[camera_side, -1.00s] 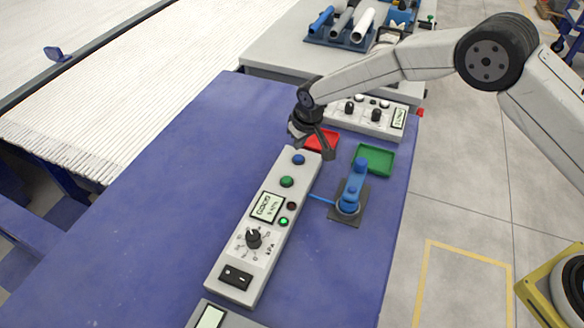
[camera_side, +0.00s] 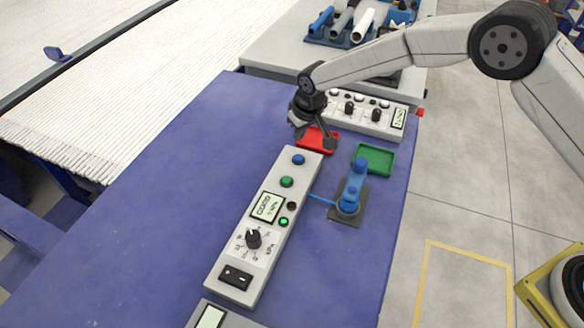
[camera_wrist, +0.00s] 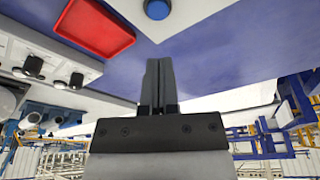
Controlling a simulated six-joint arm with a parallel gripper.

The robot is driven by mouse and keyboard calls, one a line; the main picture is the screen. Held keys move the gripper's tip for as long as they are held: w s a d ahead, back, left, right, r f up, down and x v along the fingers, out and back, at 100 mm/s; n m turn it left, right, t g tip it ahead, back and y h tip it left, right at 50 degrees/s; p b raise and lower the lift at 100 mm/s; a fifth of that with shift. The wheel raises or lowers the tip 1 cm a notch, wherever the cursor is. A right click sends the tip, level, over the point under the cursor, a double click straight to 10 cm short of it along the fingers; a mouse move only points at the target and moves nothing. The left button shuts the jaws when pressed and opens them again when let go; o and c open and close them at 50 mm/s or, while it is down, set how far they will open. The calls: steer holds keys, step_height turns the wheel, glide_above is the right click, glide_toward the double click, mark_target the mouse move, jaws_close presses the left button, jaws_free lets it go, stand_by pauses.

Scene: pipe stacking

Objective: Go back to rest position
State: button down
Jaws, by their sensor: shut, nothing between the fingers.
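My gripper (camera_side: 329,146) is above the blue table (camera_side: 150,190), over the red tray (camera_side: 310,137) and near the far end of the long control box (camera_side: 262,228). In the wrist view my gripper (camera_wrist: 158,66) has its two fingers together and empty. The red tray (camera_wrist: 95,27) lies to the upper left there, and the blue button (camera_wrist: 157,9) of the control box is at the top. In the side view the fingers cover part of the red tray.
A blue device (camera_side: 350,190) on a dark plate stands right of the control box, with a green tray (camera_side: 374,158) behind it. A second control box (camera_side: 366,114) is at the back. Pipes on a rack (camera_side: 340,22) stand farther back.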

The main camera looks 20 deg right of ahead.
steer(key=s+d+r+m, duration=0.1)
steer(key=s+d+r, duration=0.4)
steer(key=s+d, duration=0.45)
steer(key=s+d+r+m, duration=0.1)
steer(key=s+d+r, duration=0.4)
steer(key=s+d, duration=0.45)
steer(key=s+d+m, duration=0.1)
steer(key=s+d, duration=0.1)
steer(key=s, duration=0.8)
steer(key=shift+d+f+h, duration=0.3)
steer(key=shift+d+h, duration=0.1)
